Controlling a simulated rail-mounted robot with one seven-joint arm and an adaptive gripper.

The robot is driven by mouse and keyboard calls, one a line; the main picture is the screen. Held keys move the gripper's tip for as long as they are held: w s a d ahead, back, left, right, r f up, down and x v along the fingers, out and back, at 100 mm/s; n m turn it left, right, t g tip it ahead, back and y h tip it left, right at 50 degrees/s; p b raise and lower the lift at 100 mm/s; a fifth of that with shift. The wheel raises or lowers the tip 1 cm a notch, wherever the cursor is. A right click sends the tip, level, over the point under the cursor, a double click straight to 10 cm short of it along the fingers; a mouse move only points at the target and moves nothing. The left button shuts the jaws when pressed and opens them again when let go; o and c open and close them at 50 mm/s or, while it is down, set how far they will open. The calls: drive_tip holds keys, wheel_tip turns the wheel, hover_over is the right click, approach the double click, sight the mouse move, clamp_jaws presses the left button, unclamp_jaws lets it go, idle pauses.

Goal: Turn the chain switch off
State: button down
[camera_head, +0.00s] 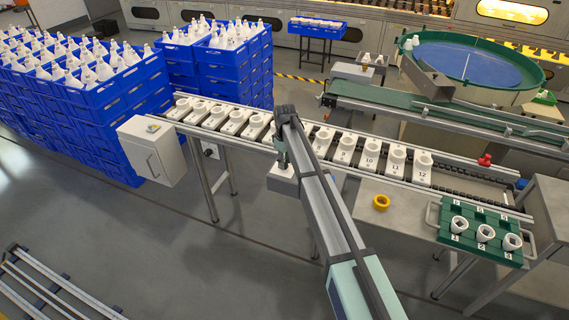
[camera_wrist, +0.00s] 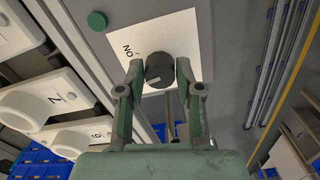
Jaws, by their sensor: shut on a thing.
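The chain switch is a dark round knob (camera_wrist: 160,68) on a white plate (camera_wrist: 150,32) marked ON, in the wrist view. My gripper (camera_wrist: 160,76) has one green-grey finger on each side of the knob and is shut on it. I cannot clearly tell which way the knob points. In the head view, my gripper (camera_head: 281,157) is at a small pale grey box (camera_head: 283,181) on the near side of the conveyor. My arm and gripper hide the knob there.
A chain conveyor (camera_head: 462,189) carries several numbered white socket carriers just behind my gripper. A green button (camera_wrist: 97,20) is beside the plate. A grey cabinet (camera_head: 150,150) and stacked blue crates (camera_head: 100,120) stand left.

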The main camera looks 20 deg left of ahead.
drive_tip(key=n+b, duration=0.1)
drive_tip(key=n, duration=0.3)
drive_tip(key=shift+n, duration=0.4)
idle(0.4)
drive_tip(key=c, duration=0.8)
unclamp_jaws()
drive_tip(key=shift+o, duration=0.2)
drive_tip(key=shift+r, duration=0.15)
wheel_tip(320, 180, up, 12)
drive_tip(key=shift+f, duration=0.2)
